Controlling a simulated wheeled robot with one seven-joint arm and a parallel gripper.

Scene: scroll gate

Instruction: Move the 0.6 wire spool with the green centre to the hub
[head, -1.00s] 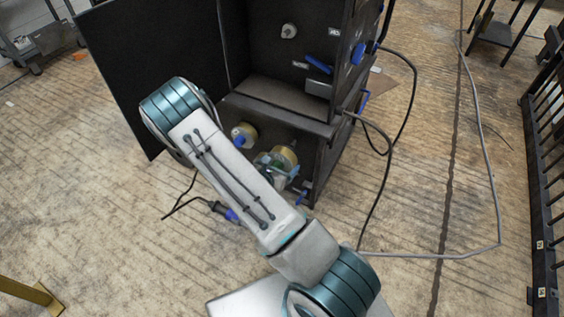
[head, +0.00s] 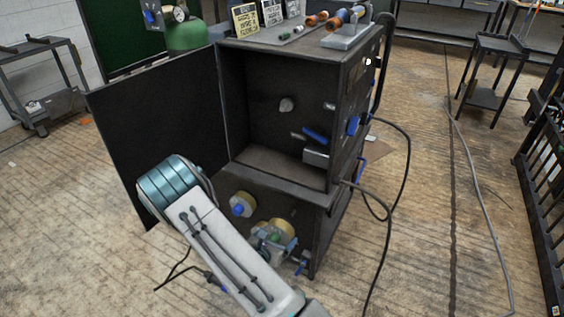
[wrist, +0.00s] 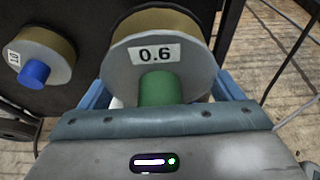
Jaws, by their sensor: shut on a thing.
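The 0.6 spool (wrist: 197,62) has a grey face, a white "0.6" label, a green centre and tan wire behind. It fills the middle of the wrist view. My gripper (wrist: 161,90) is shut on it, with blue fingers at its left and right sides. In the head view the spool (head: 285,229) is at the lower front of the dark cabinet, partly hidden by my gripper (head: 270,240). I cannot tell whether it is clear of its support. A pale round knob (head: 287,104) on the upper compartment's back wall may be the hub.
A spool with a blue centre (head: 242,204) is to the left; it also shows in the wrist view (wrist: 40,55). The cabinet door (head: 150,130) stands open at left. A blue lever (head: 316,135) and grey block (head: 316,157) are inside the upper compartment. Cables (head: 405,165) hang at right.

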